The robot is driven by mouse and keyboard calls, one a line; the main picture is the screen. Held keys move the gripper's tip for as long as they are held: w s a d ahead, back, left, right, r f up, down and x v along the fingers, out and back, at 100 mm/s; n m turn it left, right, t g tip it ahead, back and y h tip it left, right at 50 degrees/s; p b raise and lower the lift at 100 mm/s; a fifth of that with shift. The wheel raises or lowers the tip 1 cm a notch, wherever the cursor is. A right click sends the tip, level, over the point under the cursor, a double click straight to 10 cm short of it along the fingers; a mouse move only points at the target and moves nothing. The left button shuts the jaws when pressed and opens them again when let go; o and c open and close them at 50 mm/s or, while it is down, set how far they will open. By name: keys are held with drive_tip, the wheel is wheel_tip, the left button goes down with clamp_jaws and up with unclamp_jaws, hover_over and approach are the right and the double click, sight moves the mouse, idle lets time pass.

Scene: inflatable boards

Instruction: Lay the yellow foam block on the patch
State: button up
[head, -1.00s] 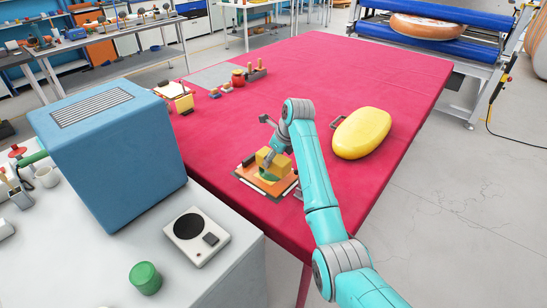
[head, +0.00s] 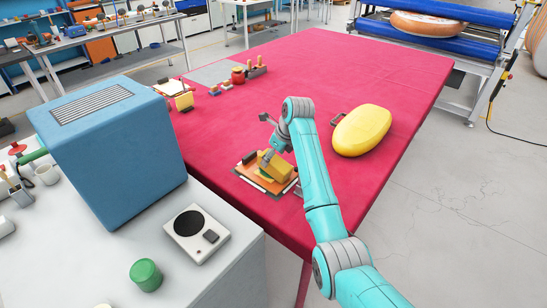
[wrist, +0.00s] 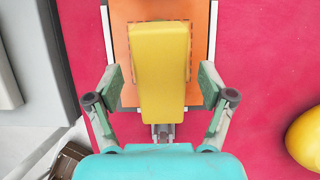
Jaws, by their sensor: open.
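The yellow foam block (head: 279,167) is over the orange board (head: 249,180) near the table's left edge. It looks tilted in the head view. In the wrist view the block (wrist: 160,60) covers most of the patch, whose dashed edge (wrist: 189,52) shows beside it. Whether its underside is flat on the patch I cannot tell. My gripper (wrist: 160,82) is open, with one finger on each side of the block and a visible gap at both sides. In the head view my gripper (head: 268,158) is partly hidden by the block and my arm.
A large yellow rounded inflatable (head: 362,131) lies right of my arm on the red table (head: 330,75). A blue box (head: 108,135) stands on the grey bench at the left. Small items stand at the table's far left. The table's middle is clear.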

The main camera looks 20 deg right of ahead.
drive_tip(key=v, duration=1.2)
drive_tip(key=shift+r, duration=0.4)
